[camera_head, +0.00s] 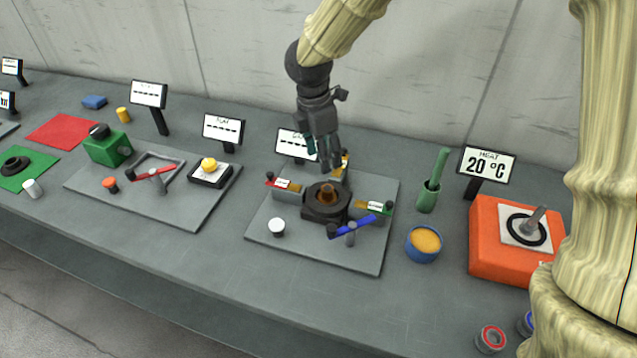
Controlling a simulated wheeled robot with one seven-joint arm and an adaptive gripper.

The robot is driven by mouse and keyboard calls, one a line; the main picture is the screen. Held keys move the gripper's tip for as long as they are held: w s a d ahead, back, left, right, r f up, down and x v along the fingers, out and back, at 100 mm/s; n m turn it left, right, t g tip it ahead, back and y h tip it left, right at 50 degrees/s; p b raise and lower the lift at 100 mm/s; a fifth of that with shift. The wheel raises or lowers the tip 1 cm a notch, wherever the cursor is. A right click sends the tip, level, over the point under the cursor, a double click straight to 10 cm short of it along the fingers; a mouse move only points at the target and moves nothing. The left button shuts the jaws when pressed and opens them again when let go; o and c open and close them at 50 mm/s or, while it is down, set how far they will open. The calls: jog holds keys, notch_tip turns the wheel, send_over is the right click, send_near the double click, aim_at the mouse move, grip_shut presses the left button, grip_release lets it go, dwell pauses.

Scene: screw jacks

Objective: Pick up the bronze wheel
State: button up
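A small bronze-coloured round piece (327,194) sits in the middle of a dark, blocky holder (322,212) on the right-hand grey plate (352,262). It is the only thing in view that looks like the bronze wheel, but it is too small to be sure of its shape. My gripper (325,160) hangs fingers down, just above and behind the holder in the picture. Its fingers seem apart from the bronze piece and nothing shows between them. Their opening is too small and dark to judge.
Around the holder are a blue lever (358,225), a white knob (277,227) and small labelled blocks. A display (297,144) stands behind. The table's front strip is mostly clear.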

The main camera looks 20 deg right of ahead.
aim_at(327, 189)
jog(key=f, duration=0.2)
jog(key=f+p, duration=0.1)
jog(key=f, duration=0.1)
jog(key=f+p, duration=0.1)
jog(key=f, duration=0.1)
jog(key=shift+s+d+f, duration=0.2)
jog(key=shift+s+f, duration=0.2)
jog(key=shift+s+f+p, duration=0.4)
jog(key=shift+s+f, duration=0.15)
jog(key=shift+f, duration=0.15)
jog(key=shift+s+f, duration=0.1)
jog(key=shift+s, duration=0.2)
jog(key=shift+f, duration=0.25)
jog(key=shift+w+f, duration=0.55)
jog(key=shift+s+r, duration=0.2)
jog(key=shift+r, duration=0.05)
jog(key=shift+c, duration=0.6)
jog(key=shift+s, duration=0.15)
jog(key=c, duration=0.3)
grip_shut()
